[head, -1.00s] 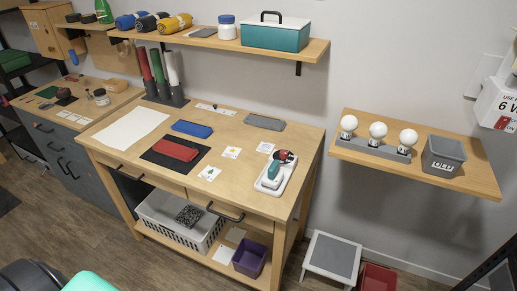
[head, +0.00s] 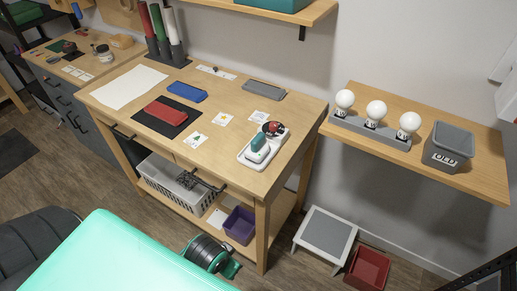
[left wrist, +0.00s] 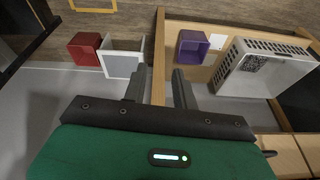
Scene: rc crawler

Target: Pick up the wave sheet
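Several small white printed cards lie on the workbench: a card with a green mark (head: 195,141), a card with a yellowish mark (head: 222,119) and a card near the back right (head: 265,118). A larger plain white sheet (head: 128,86) lies at the left of the bench. The prints are too small to tell which is the wave sheet. My left gripper (left wrist: 158,88) is open and empty in the left wrist view, low in front of the bench and facing its lower shelf. Its fingers are not clear in the head view. My right gripper is not in view.
The workbench (head: 112,68) also holds a red case (head: 166,113), a blue case (head: 187,92) and a white tray (head: 246,156) with a tool. A white basket (left wrist: 240,88) and purple bin (left wrist: 192,46) stand below. A stool (head: 325,238) and red bin (head: 368,267) stand at right.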

